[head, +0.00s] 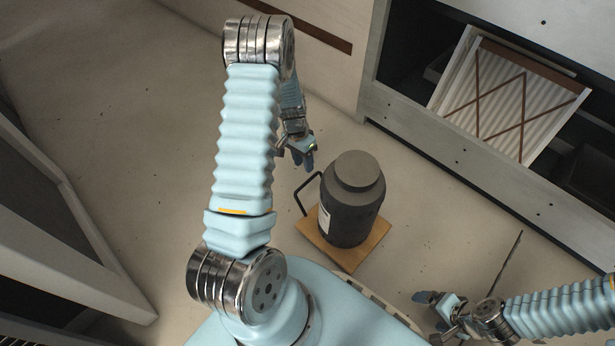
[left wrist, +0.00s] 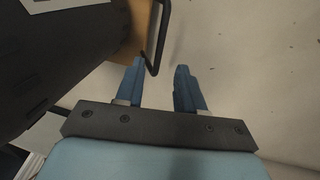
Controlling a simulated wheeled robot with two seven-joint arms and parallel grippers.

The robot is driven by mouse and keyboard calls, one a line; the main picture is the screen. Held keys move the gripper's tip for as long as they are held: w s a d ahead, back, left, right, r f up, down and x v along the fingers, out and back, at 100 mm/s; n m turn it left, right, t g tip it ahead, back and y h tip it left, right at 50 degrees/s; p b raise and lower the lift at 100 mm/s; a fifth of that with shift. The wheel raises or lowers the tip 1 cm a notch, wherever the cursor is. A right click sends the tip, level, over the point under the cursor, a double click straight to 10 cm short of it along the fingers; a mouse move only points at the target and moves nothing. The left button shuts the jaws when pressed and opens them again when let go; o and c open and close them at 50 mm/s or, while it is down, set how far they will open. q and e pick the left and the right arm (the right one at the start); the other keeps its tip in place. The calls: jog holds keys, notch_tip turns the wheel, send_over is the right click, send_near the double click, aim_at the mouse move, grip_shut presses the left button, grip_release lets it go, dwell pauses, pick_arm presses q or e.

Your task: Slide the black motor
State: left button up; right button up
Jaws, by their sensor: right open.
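The black motor (head: 350,205) is a dark grey cylinder with a stepped top and a white label. It stands upright on a flat wooden board (head: 318,250) on the floor. A bent black handle (head: 308,192) sticks out from its left side. My left gripper (head: 305,162) is open and empty just beyond the handle, apart from the motor body. In the left wrist view the motor (left wrist: 60,60) fills the left side, and the handle (left wrist: 158,45) lies ahead of the parted fingers (left wrist: 158,78), nearer the left one. My right gripper (head: 428,304) is open at the lower right, away from the motor.
A grey rack (head: 480,160) with an open bay holding a pale ribbed panel (head: 510,95) stands at the upper right. Another cabinet (head: 75,240) stands at the left. A thin dark rod (head: 507,262) shows near my right gripper. Floor left of the motor is clear.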

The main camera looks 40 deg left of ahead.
pick_arm(q)
jog(key=f, duration=0.3)
jog(key=d+f+b, duration=0.1)
jog(key=f, duration=0.3)
jog(key=shift+d, duration=0.15)
jog(key=shift+s, duration=0.1)
jog(key=shift+c, duration=0.3)
grip_shut()
